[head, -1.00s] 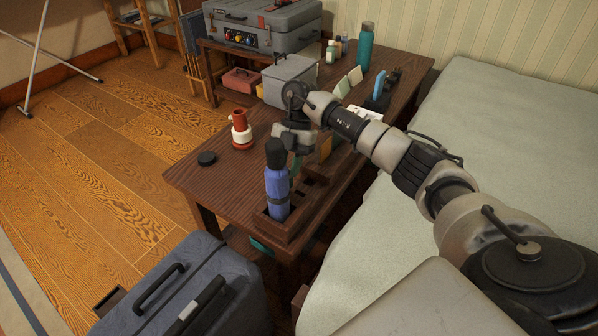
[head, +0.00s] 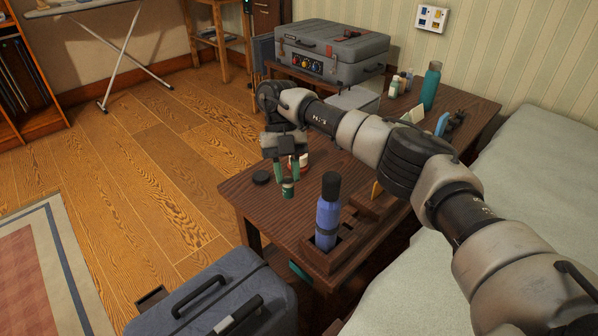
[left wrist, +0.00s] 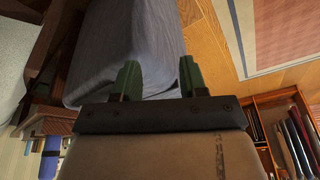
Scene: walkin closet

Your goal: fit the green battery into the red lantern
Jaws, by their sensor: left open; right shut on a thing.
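The red lantern (head: 304,162), red and white, stands on the dark wooden table, partly hidden behind my right gripper in the head view. My right gripper (head: 287,178) points down and is shut on the green battery (head: 288,189), a small dark green cylinder showing below the fingertips. The battery appears in front of the lantern; its height above the table is hard to tell. A round black cap (head: 261,178) lies left of the gripper. My left gripper (left wrist: 158,80) is open and empty in the left wrist view, with the grey suitcase (left wrist: 140,35) beyond its fingers.
A wooden rack (head: 345,255) at the table's near edge holds a blue bottle (head: 328,210). A grey case (head: 335,50), a teal bottle (head: 430,86) and small bottles stand farther back. The suitcase (head: 200,300) is near front; a bed (head: 545,170) flanks the right.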

